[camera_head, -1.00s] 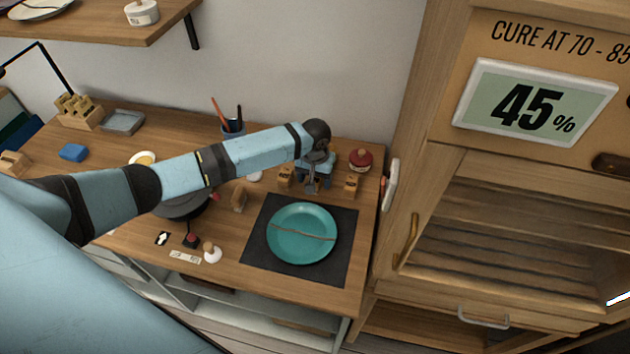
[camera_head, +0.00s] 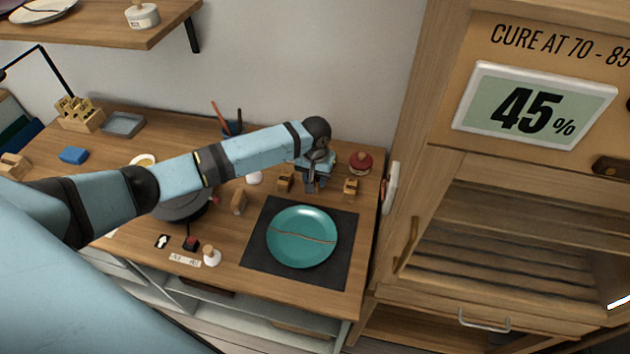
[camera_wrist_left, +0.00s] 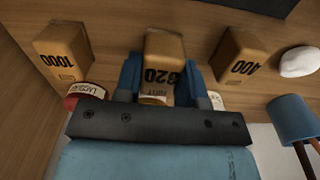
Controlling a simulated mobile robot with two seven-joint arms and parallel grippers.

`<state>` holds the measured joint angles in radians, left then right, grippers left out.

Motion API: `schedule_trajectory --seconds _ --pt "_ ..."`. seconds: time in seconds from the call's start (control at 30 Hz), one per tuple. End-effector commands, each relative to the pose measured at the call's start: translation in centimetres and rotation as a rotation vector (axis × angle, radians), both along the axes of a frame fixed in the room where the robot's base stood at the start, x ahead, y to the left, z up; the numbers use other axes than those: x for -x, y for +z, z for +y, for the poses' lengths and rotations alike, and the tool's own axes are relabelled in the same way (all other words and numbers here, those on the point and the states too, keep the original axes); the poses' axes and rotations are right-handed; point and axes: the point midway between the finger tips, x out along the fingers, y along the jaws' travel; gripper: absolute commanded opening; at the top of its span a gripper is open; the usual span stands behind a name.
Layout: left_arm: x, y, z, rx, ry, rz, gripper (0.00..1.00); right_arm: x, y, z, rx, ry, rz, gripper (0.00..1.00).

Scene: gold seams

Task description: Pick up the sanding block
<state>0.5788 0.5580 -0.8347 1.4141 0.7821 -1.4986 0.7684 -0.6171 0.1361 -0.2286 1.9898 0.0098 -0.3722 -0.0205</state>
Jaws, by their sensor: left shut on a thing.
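A tan sanding block marked 320 (camera_wrist_left: 165,45) sits between the blue fingers of my left gripper (camera_wrist_left: 161,75) in the left wrist view. The gripper is shut on it. In the head view my left gripper (camera_head: 314,186) is low over the back of the bench, and the held block is mostly hidden. I cannot tell if the block is clear of the bench top. A block marked 1000 (camera_wrist_left: 64,52) and one marked 400 (camera_wrist_left: 238,55) stand on either side, apart from the fingers. They show in the head view right (camera_head: 350,187) and left (camera_head: 285,180). My right gripper is not in view.
A teal plate (camera_head: 302,225) with a gold seam lies on a dark mat (camera_head: 262,262) in front. A red-lidded jar (camera_head: 361,163) stands behind the right block. A brush cup (camera_head: 232,128) stands at the back. A wooden cabinet (camera_head: 450,165) bounds the right side.

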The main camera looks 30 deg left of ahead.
Motion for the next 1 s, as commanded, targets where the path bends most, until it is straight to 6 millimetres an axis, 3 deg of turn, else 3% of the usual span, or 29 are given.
schedule_trajectory --seconds 0.4,0.6,0.8,1.0 --pt "-0.1 11.5 0.0 0.001 0.0 -0.005 0.14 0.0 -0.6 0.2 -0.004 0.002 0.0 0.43" --pt "-0.1 15.8 0.0 0.0 -0.001 -0.003 0.14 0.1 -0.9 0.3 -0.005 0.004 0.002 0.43" --pt "0.0 17.9 0.0 0.001 0.0 -0.002 0.14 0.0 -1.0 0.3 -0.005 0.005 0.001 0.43" --pt "0.0 18.3 0.0 0.0 0.001 0.0 0.14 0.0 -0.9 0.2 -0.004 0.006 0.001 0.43"
